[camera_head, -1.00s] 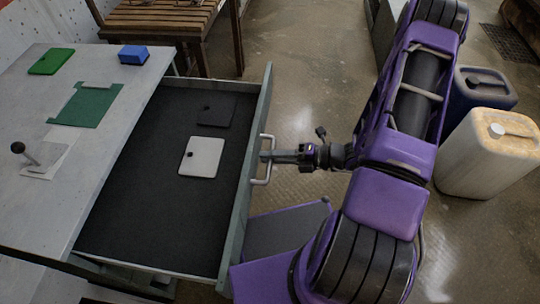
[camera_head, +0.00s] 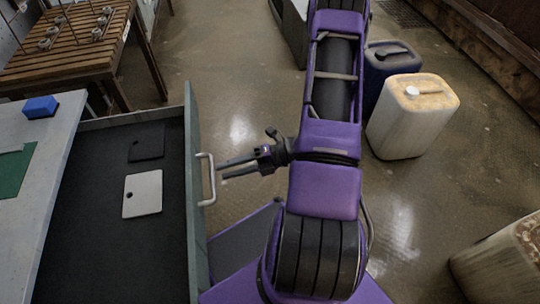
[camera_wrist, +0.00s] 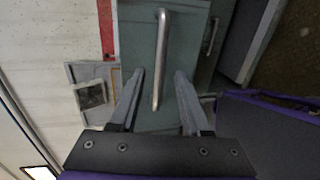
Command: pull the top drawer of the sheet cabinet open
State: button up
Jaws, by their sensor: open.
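The top drawer (camera_head: 190,215) of the sheet cabinet is pulled well out, its dark-lined inside showing. Its metal bar handle (camera_head: 207,180) is on the front panel. A light plate (camera_head: 142,194) and a dark plate (camera_head: 146,149) lie flat inside. My gripper (camera_head: 222,169) is open just to the right of the handle, apart from it. In the wrist view the handle (camera_wrist: 161,60) stands ahead of the two spread fingers (camera_wrist: 157,80), with nothing between the fingertips.
The cabinet top (camera_head: 62,125) holds a blue block (camera_head: 40,107) and a green sheet (camera_head: 14,172). A slatted wooden table (camera_head: 75,45) stands behind. A white canister (camera_head: 411,115) and a dark blue canister (camera_head: 388,65) stand right of my arm. Floor is clear between drawer and canisters.

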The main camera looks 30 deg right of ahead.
jog(key=v, duration=1.2)
jog(key=shift+d, duration=0.25)
jog(key=shift+s, duration=0.1)
